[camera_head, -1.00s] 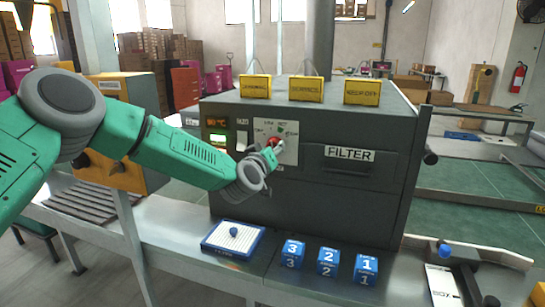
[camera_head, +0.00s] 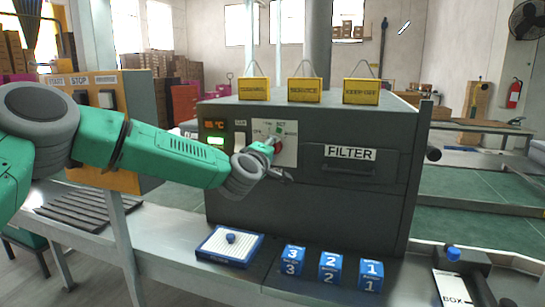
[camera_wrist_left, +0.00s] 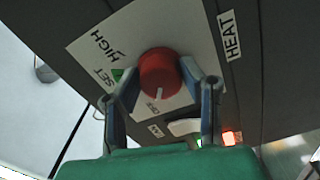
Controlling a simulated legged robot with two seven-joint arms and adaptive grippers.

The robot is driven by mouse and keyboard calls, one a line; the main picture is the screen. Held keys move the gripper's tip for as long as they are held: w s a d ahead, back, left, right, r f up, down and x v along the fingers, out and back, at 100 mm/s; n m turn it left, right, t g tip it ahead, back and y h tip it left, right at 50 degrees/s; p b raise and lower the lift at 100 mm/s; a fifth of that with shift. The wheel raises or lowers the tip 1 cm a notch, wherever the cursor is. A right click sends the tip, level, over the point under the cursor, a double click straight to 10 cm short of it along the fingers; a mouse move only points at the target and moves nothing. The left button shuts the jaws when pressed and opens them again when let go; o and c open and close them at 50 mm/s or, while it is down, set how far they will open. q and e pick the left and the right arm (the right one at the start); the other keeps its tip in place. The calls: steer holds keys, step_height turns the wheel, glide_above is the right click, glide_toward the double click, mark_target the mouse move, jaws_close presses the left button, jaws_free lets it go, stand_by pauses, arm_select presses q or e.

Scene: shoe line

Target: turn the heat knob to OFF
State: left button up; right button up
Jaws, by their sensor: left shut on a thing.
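The red heat knob (camera_wrist_left: 160,73) sits on a white dial plate (camera_wrist_left: 110,45) marked HIGH, SET and OFF, beside a HEAT label. Its white pointer line faces down in the left wrist view, towards the small OFF mark. My left gripper (camera_wrist_left: 163,85) is shut on the knob, one finger on each side. In the head view the knob (camera_head: 279,146) is partly hidden by my left gripper (camera_head: 276,158), on the front of the dark grey machine (camera_head: 330,195). My right gripper is not in view.
A white switch (camera_wrist_left: 184,127) and a lit red lamp (camera_wrist_left: 231,138) are close to the fingers. A FILTER drawer (camera_head: 348,165) is right of the dial. A blue-rimmed tray (camera_head: 229,259) and numbered blue blocks (camera_head: 330,268) stand on the bench below.

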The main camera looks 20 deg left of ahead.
arm_select(q)
steer(key=shift+a+n+b, duration=0.15)
steer(key=shift+n+b, duration=0.15)
steer(key=shift+n, duration=0.3)
steer(key=o, duration=1.2)
steer(key=shift+f, duration=0.1)
steer(key=shift+c, duration=0.2)
steer(key=s, duration=1.1)
steer(key=shift+s+a, duration=0.3)
steer(key=shift+s, duration=0.1)
steer(key=shift+f, duration=0.1)
